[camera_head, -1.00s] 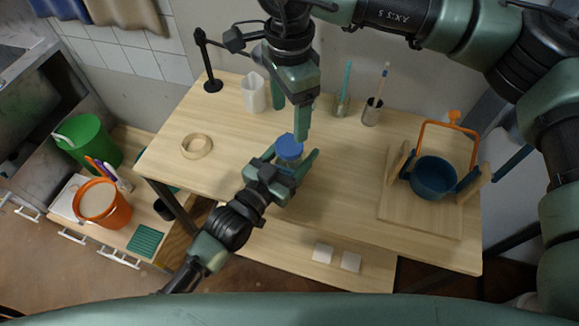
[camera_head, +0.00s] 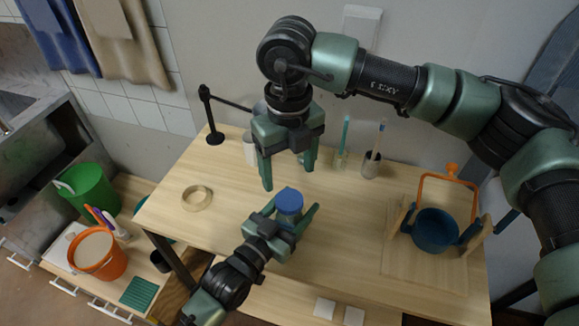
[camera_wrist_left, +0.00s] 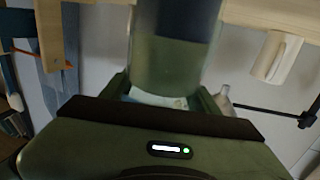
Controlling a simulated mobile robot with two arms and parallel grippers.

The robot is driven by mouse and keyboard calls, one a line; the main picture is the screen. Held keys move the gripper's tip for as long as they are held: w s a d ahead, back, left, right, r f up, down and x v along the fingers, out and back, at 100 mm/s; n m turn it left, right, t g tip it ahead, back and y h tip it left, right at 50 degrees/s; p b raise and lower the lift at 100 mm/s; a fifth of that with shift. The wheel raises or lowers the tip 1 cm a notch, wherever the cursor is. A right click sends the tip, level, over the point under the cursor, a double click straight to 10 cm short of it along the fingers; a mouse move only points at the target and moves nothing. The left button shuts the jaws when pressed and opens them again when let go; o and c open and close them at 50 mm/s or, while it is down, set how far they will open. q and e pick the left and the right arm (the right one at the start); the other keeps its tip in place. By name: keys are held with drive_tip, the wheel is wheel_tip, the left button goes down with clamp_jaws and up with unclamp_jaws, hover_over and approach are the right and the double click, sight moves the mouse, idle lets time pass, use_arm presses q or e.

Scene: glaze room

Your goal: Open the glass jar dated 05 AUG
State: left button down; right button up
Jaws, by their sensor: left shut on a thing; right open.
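A glass jar with a blue lid (camera_head: 289,199) stands upright over the wooden table, held between the fingers of my left gripper (camera_head: 290,217). The lid sits on top of the jar. In the left wrist view the jar's clear body (camera_wrist_left: 176,50) rises between the fingers, with greenish contents. Part of a pale label (camera_wrist_left: 158,100) shows low on it; I cannot read a date. My right gripper (camera_head: 289,177) is open and empty, pointing down above and behind the jar, apart from the lid.
A tape roll (camera_head: 197,198) lies left on the table (camera_head: 340,215). A black stand (camera_head: 214,136), a white pitcher (camera_head: 250,150) and brush holders (camera_head: 371,164) are at the back. A blue pot (camera_head: 436,231) sits on a board at right. Buckets stand far left.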

sight(289, 198)
drive_tip(key=m, duration=0.8)
drive_tip(key=shift+m, duration=0.4)
drive_tip(key=m, duration=0.9)
drive_tip(key=shift+m, duration=0.4)
drive_tip(key=shift+f, duration=4)
